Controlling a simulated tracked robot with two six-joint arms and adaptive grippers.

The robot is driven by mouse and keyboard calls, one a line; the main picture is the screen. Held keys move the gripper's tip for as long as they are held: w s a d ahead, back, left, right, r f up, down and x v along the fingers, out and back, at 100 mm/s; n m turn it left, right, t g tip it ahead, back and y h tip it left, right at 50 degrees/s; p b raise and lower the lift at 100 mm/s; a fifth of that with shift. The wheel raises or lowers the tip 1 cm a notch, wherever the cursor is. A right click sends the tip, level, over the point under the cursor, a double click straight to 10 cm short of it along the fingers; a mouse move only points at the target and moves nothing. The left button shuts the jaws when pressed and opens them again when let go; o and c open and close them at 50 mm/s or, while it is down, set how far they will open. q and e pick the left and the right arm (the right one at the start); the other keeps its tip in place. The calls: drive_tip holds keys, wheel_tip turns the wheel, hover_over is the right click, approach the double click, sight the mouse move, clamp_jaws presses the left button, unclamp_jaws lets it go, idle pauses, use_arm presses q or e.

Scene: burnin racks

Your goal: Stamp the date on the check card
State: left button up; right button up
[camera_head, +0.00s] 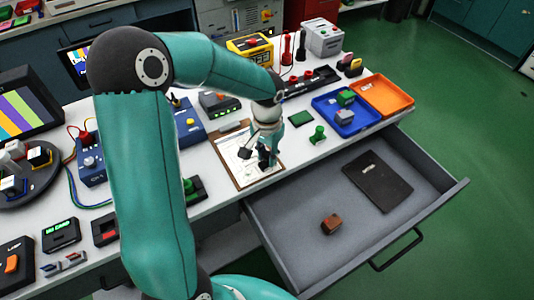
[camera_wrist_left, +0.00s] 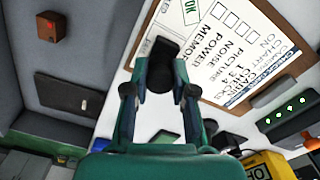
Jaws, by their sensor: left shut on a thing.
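The check card (camera_head: 235,150) lies on a brown clipboard (camera_head: 246,184) on the white bench. In the left wrist view the card (camera_wrist_left: 225,55) shows printed rows with boxes and a green OK mark. My left gripper (camera_head: 264,150) is over the right part of the card, pointing down. It is shut on a dark stamp (camera_wrist_left: 160,68), seen between the fingers in the left wrist view. I cannot tell whether the stamp touches the card. A green stamp (camera_head: 318,134) stands to the right of the clipboard, near a dark green pad (camera_head: 300,118). My right gripper is not in view.
An open drawer (camera_head: 290,225) juts out in front of the bench, holding a brown block (camera_head: 331,224) and a dark flat panel (camera_head: 377,181). A blue tray (camera_head: 345,128) and an orange tray (camera_head: 385,93) stand at the right. Devices crowd the left and back.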

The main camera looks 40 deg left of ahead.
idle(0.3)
use_arm(q)
drive_tip(key=shift+r+p, duration=2.55)
drive_tip(key=shift+r, duration=0.9)
drive_tip(key=shift+w, duration=0.1)
